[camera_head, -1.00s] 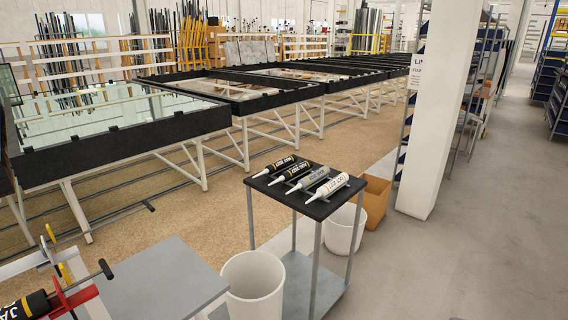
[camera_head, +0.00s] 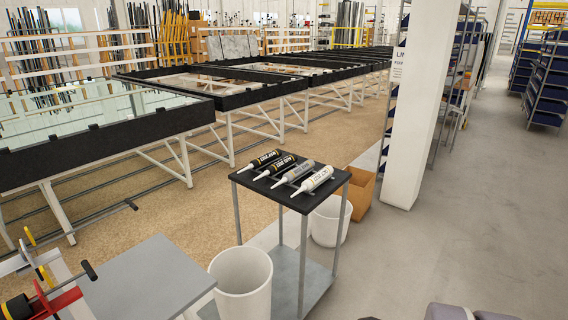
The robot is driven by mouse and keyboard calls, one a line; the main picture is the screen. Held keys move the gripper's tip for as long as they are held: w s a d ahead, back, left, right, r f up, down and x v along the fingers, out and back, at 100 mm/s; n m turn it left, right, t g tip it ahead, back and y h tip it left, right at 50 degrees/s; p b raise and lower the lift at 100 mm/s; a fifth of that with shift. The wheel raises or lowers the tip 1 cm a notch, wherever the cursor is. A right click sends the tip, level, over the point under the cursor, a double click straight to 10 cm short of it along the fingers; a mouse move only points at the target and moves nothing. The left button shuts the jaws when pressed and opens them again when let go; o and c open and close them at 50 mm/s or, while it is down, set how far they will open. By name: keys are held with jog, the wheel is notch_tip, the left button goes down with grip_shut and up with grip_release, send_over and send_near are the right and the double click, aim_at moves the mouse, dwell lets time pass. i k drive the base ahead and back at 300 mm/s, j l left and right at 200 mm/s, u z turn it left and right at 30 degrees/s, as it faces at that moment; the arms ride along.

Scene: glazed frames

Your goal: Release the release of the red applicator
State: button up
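The red applicator (camera_head: 58,301) is at the lower left, cut off by the bottom edge of the picture. Its red frame holds a dark cartridge (camera_head: 15,309), and a black-tipped rod (camera_head: 88,271) sticks up beside it. The applicator rests by a white rack with yellow-tipped pieces (camera_head: 42,273). Its release cannot be made out clearly. My gripper is not in view. Only rounded grey-purple parts, likely of my arm, show at the bottom right edge, well apart from the applicator.
A grey table (camera_head: 146,280) stands right of the applicator. A black-topped cart (camera_head: 322,201) carries several cartridges (camera_head: 316,179). A white bin (camera_head: 241,277), another white bin (camera_head: 330,222) and a cardboard box (camera_head: 360,190) stand around it. The grey floor right of the cart is open.

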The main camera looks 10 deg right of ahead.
aim_at(43, 271)
jog(key=u, duration=2.05)
